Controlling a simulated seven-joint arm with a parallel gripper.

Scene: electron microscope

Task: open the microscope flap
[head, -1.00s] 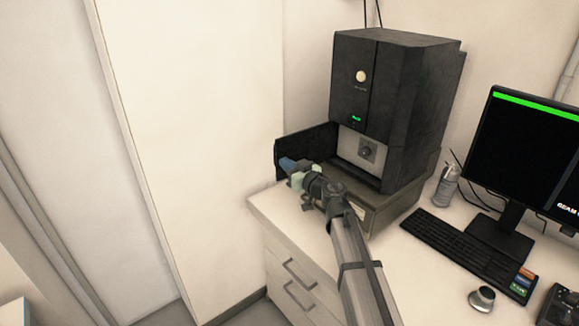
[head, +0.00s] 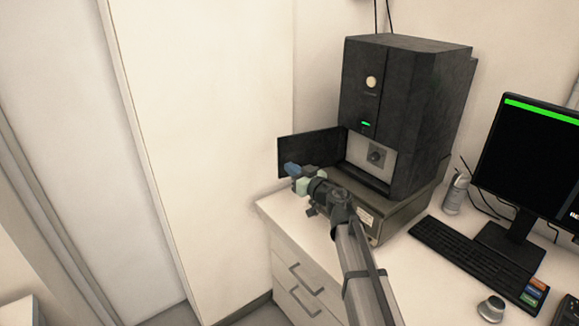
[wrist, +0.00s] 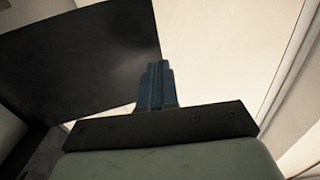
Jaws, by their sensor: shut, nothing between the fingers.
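The black microscope (head: 405,110) stands on the white cabinet. Its dark flap (head: 310,152) is swung out to the left from the lower front.
A white drawer cabinet (head: 290,250) is below my arm. A tall white panel (head: 205,130) is to the left. A keyboard (head: 465,255), a monitor (head: 530,165), a grey bottle (head: 455,193) and a knob device (head: 491,309) are on the right. The floor at the left is free.

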